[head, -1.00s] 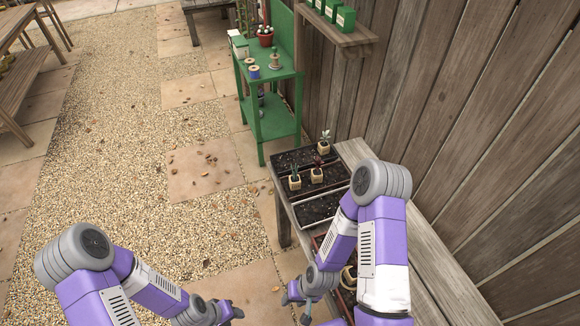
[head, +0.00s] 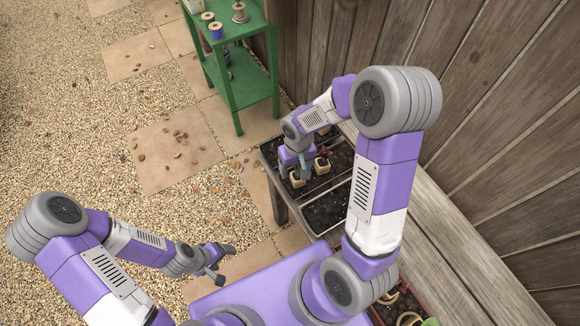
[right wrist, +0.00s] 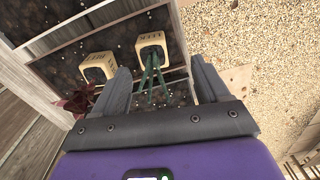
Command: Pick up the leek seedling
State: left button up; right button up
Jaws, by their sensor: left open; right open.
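The leek seedling is a cream block marked LEEK (right wrist: 152,42) with thin green leaves. In the head view its block (head: 297,180) shows in the far seed tray, partly covered by my right gripper (head: 293,168). In the right wrist view the open fingers of my right gripper (right wrist: 160,84) stand on both sides of the green leaves, with room to each side. I cannot tell whether they reach down level with the leaves. My left gripper (head: 218,263) is open and empty, low at the left.
A second cream block (right wrist: 98,66) with dark red leaves (right wrist: 78,99) sits close beside the leek; it also shows in the head view (head: 322,165). The wooden bench (head: 440,262) runs along the plank fence. A green stand (head: 246,88) is beyond the trays.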

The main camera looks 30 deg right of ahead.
aim_at(298, 175)
jog(key=shift+w+d+f, duration=0.15)
jog(key=shift+w+d, duration=0.2)
jog(key=shift+f, duration=0.35)
jog(key=f, duration=0.2)
jog(key=f+b, duration=0.1)
jog(key=f, duration=0.3)
jog(key=shift+s+d+b, duration=0.1)
jog(key=shift+s+b, duration=0.2)
jog(key=shift+s, duration=0.1)
jog(key=c, duration=1.1)
jog(key=shift+o, duration=0.2)
